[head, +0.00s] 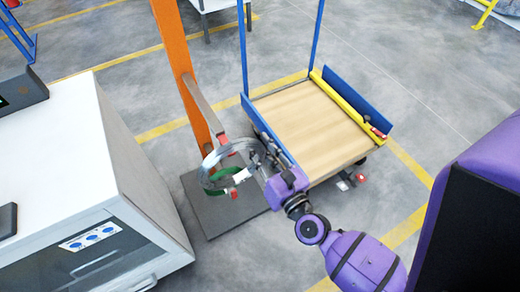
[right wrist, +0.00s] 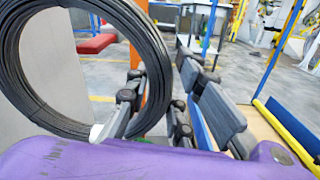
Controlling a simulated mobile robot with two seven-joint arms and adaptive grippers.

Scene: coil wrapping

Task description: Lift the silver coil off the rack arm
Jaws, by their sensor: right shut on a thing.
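The silver coil (head: 209,164) is a thin ring below the end of the grey rack arm (head: 202,103), which comes off an orange post. A green band (head: 213,188) and red and white pieces show at the ring. In the right wrist view the coil (right wrist: 150,55) looks dark grey, large and upright. My right gripper (head: 258,157) is shut on the coil's right side. The gripper's fingers hide part of the rim. I cannot tell whether the coil still touches the rack arm. My left gripper is not in view.
A trolley (head: 308,125) with a wooden deck, blue posts and a yellow bar stands right of the rack. The rack's dark base plate (head: 215,218) lies below the coil. A white machine (head: 75,150) stands at the left. Grey floor is open behind the trolley.

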